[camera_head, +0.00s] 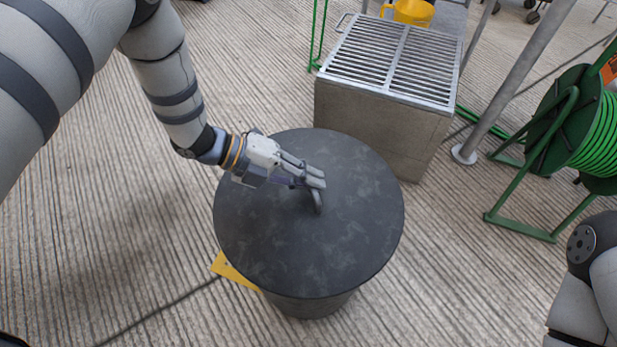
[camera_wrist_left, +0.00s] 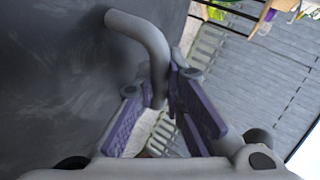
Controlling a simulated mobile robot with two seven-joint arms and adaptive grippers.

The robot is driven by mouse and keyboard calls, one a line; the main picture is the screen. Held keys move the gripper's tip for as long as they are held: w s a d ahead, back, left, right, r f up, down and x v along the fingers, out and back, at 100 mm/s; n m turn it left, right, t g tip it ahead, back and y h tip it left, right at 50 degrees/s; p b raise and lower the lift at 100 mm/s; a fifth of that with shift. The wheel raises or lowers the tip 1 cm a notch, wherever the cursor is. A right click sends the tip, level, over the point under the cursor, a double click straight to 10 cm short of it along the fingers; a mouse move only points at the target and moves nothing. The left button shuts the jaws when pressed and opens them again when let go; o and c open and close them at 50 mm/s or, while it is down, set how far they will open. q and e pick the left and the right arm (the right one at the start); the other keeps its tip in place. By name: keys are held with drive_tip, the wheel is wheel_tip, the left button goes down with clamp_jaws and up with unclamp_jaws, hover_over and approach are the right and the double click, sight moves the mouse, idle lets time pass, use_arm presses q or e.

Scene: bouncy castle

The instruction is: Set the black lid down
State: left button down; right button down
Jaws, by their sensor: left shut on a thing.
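The black lid (camera_head: 350,235) is a wide, round, dark grey disc with a curved handle (camera_head: 318,200) near its middle. It lies over a dark round container (camera_head: 310,304), whose lower wall shows below the lid's near edge. I cannot tell whether the lid touches the container or hangs just above it. My left gripper (camera_head: 314,183) reaches in from the left and is shut on the handle. In the left wrist view the bent handle (camera_wrist_left: 148,45) runs between the purple-padded fingers, with the lid's surface (camera_wrist_left: 55,80) on the left. My right gripper is out of view.
A grey block with a metal grate top (camera_head: 390,60) stands just behind the lid. A yellow jug (camera_head: 410,12) is beyond it. A green hose reel (camera_head: 575,125) and a metal pole (camera_head: 510,85) stand to the right. A yellow piece (camera_head: 232,270) lies by the container. Ribbed floor at left is clear except a cable.

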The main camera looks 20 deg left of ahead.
sight(242, 251)
use_arm(q)
drive_tip(key=shift+f+b, duration=0.3)
drive_tip(key=shift+f, duration=0.25)
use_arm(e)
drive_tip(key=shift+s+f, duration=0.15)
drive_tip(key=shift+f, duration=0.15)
use_arm(q)
drive_tip(key=c, duration=1.6)
unclamp_jaws()
